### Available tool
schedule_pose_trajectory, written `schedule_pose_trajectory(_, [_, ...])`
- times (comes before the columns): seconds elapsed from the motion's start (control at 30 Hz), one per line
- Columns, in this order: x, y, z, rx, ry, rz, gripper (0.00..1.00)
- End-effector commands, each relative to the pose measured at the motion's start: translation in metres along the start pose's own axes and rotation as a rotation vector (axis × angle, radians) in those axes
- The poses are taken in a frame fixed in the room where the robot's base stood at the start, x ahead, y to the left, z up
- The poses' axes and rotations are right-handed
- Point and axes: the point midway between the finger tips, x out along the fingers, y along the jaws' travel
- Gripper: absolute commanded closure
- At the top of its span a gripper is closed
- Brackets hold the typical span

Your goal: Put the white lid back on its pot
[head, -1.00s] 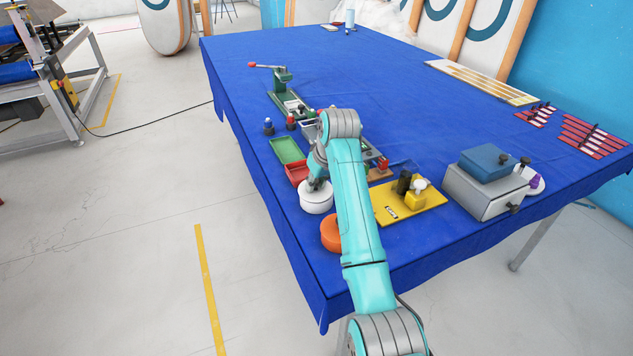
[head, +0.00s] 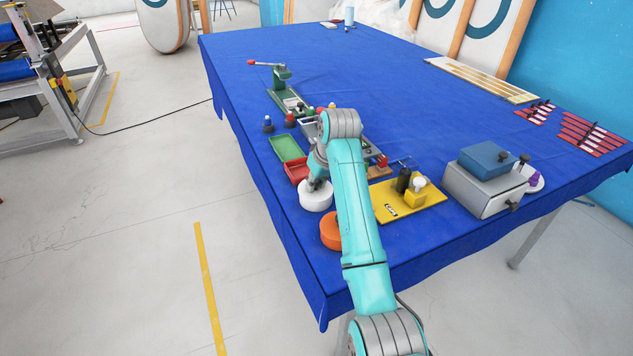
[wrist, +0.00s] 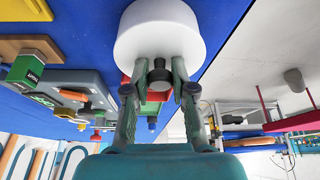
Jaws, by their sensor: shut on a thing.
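The white pot (head: 316,199) stands near the left edge of the blue table, with the white lid (wrist: 160,30) at its top. My gripper (wrist: 160,76) is shut on the lid's dark round knob, with one finger on each side of it. In the head view my gripper (head: 316,184) comes down on the lid from above. The lid looks level and in line with the pot. I cannot tell whether a thin gap is left between lid and pot.
An orange round container (head: 330,231) stands close in front of the pot. A red tray (head: 296,171) and a green tray (head: 287,149) lie behind it. A yellow board (head: 407,207) and a grey box (head: 484,191) are to the right. The table's middle is clear.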

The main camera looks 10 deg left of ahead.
Motion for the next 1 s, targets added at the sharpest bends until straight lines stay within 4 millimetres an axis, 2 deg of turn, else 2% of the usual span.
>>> schedule_pose_trajectory(0.87, [0.0,0.0016,0.0013,0.001,-0.003,0.001,1.0])
schedule_pose_trajectory(0.9, [-0.0002,0.0016,0.0011,0.001,-0.003,0.001,0.7])
schedule_pose_trajectory(1.0, [-0.0005,0.0015,0.0008,0.001,-0.002,0.001,0.46])
